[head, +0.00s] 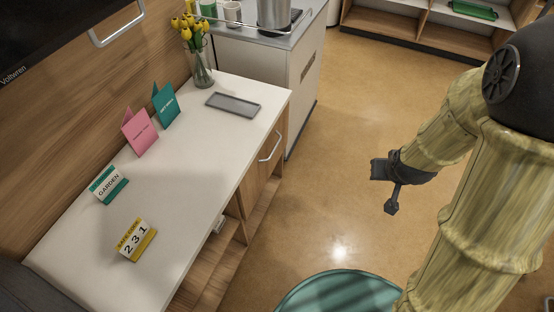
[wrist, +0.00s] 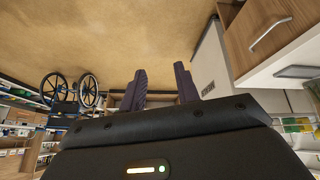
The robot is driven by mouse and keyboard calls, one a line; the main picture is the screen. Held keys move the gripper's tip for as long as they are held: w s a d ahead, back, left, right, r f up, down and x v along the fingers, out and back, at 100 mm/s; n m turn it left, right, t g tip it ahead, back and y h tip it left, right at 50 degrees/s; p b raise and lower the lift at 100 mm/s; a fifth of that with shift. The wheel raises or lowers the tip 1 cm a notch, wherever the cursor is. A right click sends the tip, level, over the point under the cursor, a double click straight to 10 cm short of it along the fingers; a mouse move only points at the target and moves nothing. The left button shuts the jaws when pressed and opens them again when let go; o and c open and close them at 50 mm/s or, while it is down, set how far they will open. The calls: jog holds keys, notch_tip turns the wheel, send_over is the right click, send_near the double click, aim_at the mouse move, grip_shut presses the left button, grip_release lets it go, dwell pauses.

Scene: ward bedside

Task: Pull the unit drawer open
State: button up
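The bedside unit has a white top (head: 190,165) and a wooden front in the head view. A pale bar handle (head: 270,147) sits on its front near the far end, and the front looks closed. In the wrist view a wooden front (wrist: 245,48) with a bar handle (wrist: 270,34) shows at the upper right. My gripper (head: 385,188) is in the air over the floor, to the right of the unit and well apart from the handle. Its two fingers (wrist: 163,88) are spread with nothing between them.
Cards, a grey tray (head: 233,104) and a tulip vase (head: 200,70) stand on the unit. Below are open shelves (head: 222,262). A teal round thing (head: 340,292) is at the bottom. Floor between unit and gripper is clear. A wheelchair (wrist: 70,92) shows in the wrist view.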

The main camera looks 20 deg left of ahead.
jog(key=w+a+f+n+t+y+b, duration=0.1)
jog(key=w+a+f+n+t+b, duration=0.5)
jog(key=f, duration=0.5)
jog(key=w+a+f+n+t+y+b, duration=0.15)
jog(key=w+a+f+b, duration=0.3)
jog(key=f+b, duration=0.5)
jog(key=s+a+f+n+y+b, duration=0.2)
jog(key=a+f+n+y+b, duration=0.2)
jog(key=a+n, duration=0.3)
jog(key=s+a+f+n+t+y+b, duration=0.1)
jog(key=s+a+f+n+y+b, duration=0.2)
jog(key=a+f+n+y+b, duration=0.1)
jog(key=a+f+n+y, duration=0.1)
jog(key=a+n+y, duration=0.1)
jog(key=a+n, duration=0.1)
jog(key=shift+s+a+f+b, duration=0.2)
jog(key=shift+s+b, duration=0.1)
jog(key=shift+b, duration=0.1)
jog(key=shift+n+t, duration=0.25)
jog(key=b+x, duration=0.3)
jog(key=x, duration=1.4)
jog(key=shift+w+a, duration=0.2)
jog(key=shift+c, duration=0.4)
grip_shut()
